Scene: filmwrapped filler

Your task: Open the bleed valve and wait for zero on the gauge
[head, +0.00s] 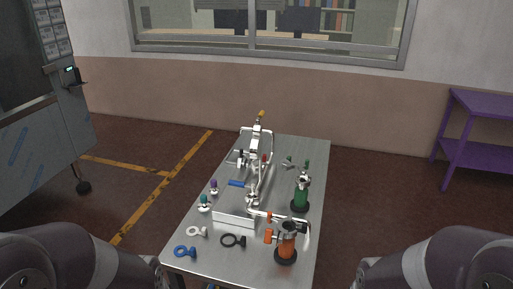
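A silver pipe-and-valve assembly (255,160) runs along a metal table (300,150) in the head view. It has a yellow top (262,114), a blue lever-like piece (237,183) and a small red part (264,158). A white pipe (280,218) with orange parts (268,236) lies nearer me. I cannot tell which part is the bleed valve, and no gauge face is readable. My two arms come in at the lower left and lower right corners. No gripper fingers can be made out in the view.
An orange fitting (287,246) and a green fitting (301,196) stand on the table's right side. Blue (184,251), white (197,231) and black (233,240) ring pieces lie at the near left. A purple shelf (480,140) stands right; a grey machine (38,120) stands left.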

